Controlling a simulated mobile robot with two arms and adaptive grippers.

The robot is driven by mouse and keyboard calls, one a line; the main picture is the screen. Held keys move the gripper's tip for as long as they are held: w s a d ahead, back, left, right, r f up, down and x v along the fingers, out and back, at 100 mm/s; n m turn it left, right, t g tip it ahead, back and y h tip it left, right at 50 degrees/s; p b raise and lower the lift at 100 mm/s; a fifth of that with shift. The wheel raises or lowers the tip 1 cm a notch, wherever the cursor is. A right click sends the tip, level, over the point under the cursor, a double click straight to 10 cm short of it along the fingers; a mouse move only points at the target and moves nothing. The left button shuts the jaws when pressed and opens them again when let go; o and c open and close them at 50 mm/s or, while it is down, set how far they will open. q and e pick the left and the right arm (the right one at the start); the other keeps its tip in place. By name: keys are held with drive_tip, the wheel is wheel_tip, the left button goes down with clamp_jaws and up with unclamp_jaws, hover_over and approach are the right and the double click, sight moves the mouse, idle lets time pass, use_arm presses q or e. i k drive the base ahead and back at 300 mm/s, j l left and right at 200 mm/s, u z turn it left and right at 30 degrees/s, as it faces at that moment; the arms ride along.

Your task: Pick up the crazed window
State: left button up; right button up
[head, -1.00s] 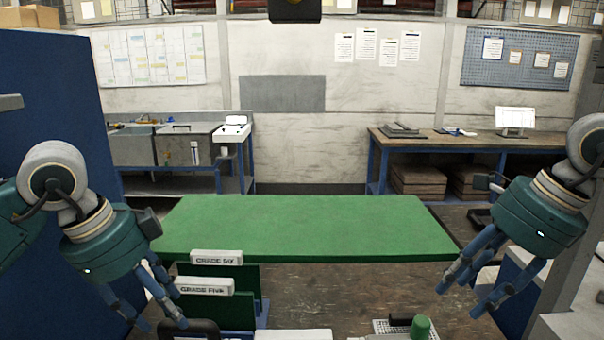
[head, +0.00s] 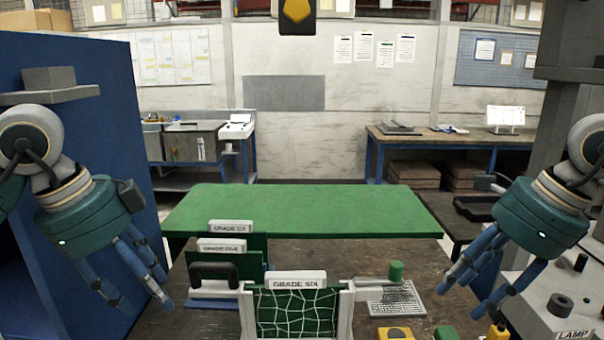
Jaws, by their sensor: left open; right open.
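A green pane covered in pale crack-like lines (head: 297,313), which looks like the crazed window, stands at the bottom centre of the head view. It sits between white uprights under a label reading GRADE SIX (head: 297,281), and its lower edge is cut off by the frame. My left gripper (head: 135,288) is open and empty, to the left of the pane and apart from it. My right gripper (head: 470,295) is open and empty, to the right of the pane and apart from it.
Behind the pane are a black-handled piece (head: 214,272) and labelled plates (head: 222,246). A perforated plate (head: 400,300) with a green knob (head: 396,270) lies to the right. A grey LAMP console (head: 560,300) is at far right, a blue panel (head: 100,130) at left. The green tabletop (head: 310,208) is bare.

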sight(289, 304)
drive_tip(key=k, duration=0.95)
